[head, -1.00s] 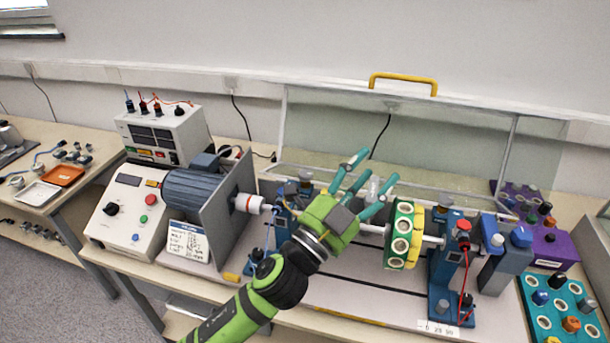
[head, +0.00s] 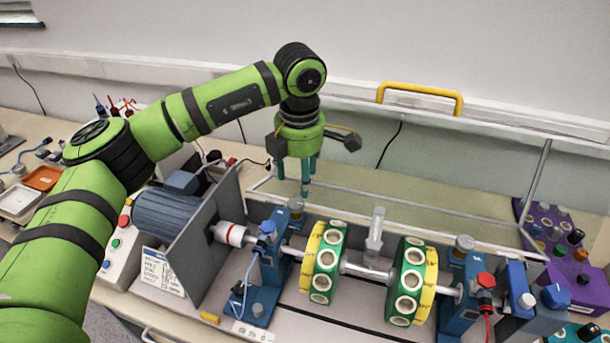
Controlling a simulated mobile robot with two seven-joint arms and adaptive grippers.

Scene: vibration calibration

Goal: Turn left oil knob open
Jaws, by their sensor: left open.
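The left blue bearing block (head: 270,268) stands right of the motor plate. A grey round knob (head: 296,204) sits on its top and a blue knob (head: 267,228) on its near side; I cannot tell how far either is turned. My left gripper (head: 303,183) points down with its teal fingers apart, empty. In the picture its fingertips are just above the grey knob; the gap in depth is hard to judge. My right gripper is not in view.
Green and yellow discs (head: 328,263) sit on the shaft, with a clear upright part (head: 375,237) between them. The blue motor (head: 172,213) is at left. A raised clear cover with a yellow handle (head: 420,93) stands behind. The right block has another grey knob (head: 464,243).

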